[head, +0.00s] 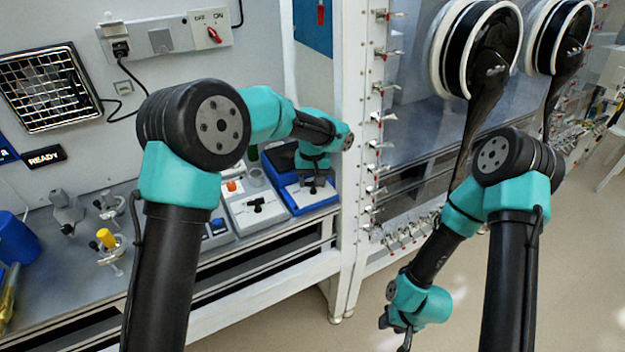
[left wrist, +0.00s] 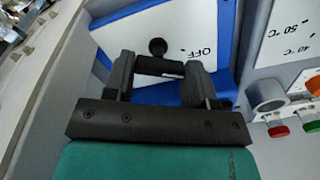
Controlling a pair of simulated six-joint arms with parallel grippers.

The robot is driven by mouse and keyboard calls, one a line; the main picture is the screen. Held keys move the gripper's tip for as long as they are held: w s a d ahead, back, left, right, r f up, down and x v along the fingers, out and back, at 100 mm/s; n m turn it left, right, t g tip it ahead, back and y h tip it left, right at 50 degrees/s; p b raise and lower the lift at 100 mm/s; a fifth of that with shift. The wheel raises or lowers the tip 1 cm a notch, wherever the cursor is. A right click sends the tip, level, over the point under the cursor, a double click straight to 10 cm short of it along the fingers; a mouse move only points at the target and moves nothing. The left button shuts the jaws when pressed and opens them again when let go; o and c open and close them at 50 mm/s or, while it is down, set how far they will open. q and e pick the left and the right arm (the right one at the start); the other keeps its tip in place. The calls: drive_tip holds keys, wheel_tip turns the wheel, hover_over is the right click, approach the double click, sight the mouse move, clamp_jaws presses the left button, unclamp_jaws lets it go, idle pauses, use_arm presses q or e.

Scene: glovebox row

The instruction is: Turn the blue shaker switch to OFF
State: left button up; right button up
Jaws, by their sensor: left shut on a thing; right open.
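The blue shaker (head: 318,206) with a white top panel stands at the right end of the bench in the head view. It also shows in the left wrist view (left wrist: 223,45). Its black switch (left wrist: 160,67) has a bar and a round end, with an upside-down OFF label (left wrist: 200,52) beside it. My left gripper (left wrist: 160,78) is shut on the switch bar, one finger at each side. In the head view my left gripper (head: 316,180) is over the shaker panel and mostly hides the switch. My right gripper (head: 394,326) is open and empty, low above the floor.
A grey device (head: 254,207) with a black switch and an orange button stands left of the shaker. A wall box (head: 168,36) with OFF and ON marks and a red switch is above. A white post (head: 349,230) stands right of the shaker.

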use_arm(q)
drive_tip(key=o, duration=0.9)
drive_tip(key=shift+o, duration=0.2)
drive_tip(key=shift+r, duration=0.1)
wheel_tip(320, 180, up, 17)
drive_tip(key=shift+r, duration=0.15)
idle(0.6)
